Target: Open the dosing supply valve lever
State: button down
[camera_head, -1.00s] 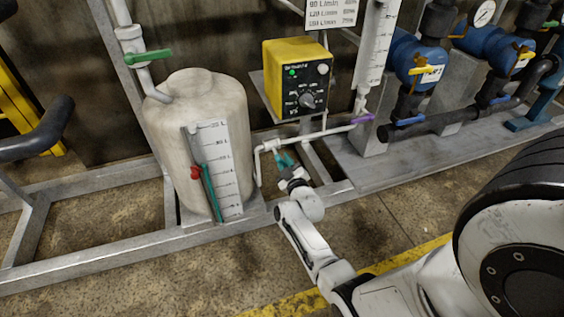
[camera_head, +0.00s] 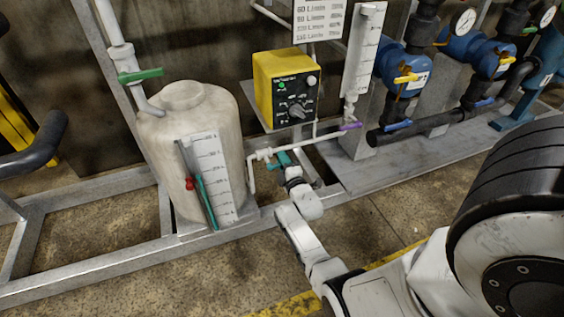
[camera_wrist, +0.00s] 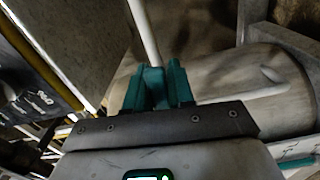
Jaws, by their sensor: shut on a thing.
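A thin white dosing pipe (camera_head: 309,140) runs beside the tank to a small white valve fitting (camera_head: 262,155) low between the tank and the yellow pump. My gripper (camera_head: 279,160) is at this fitting with its teal fingers shut. The valve lever between the fingers is mostly hidden, and its angle cannot be told. In the wrist view the fingers (camera_wrist: 160,87) stand close together beside a white pipe (camera_wrist: 144,32). Other levers stand apart from my gripper: a green one (camera_head: 140,76) on the pipe above the tank and a purple one (camera_head: 350,126) under the clear column.
The beige tank (camera_head: 188,118) with a level scale stands left of my gripper. The yellow dosing pump (camera_head: 285,88) is above it. A grey frame rail (camera_head: 110,268) runs along the floor. The floor in front is free.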

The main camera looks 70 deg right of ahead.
jog(key=shift+r+n, duration=0.2)
jog(key=shift+n, duration=0.3)
jog(key=c, duration=1.1)
grip_release()
jog(key=shift+o, duration=0.2)
jog(key=p+v, duration=0.8)
jog(key=v, duration=0.3)
jog(key=shift+w, duration=0.1)
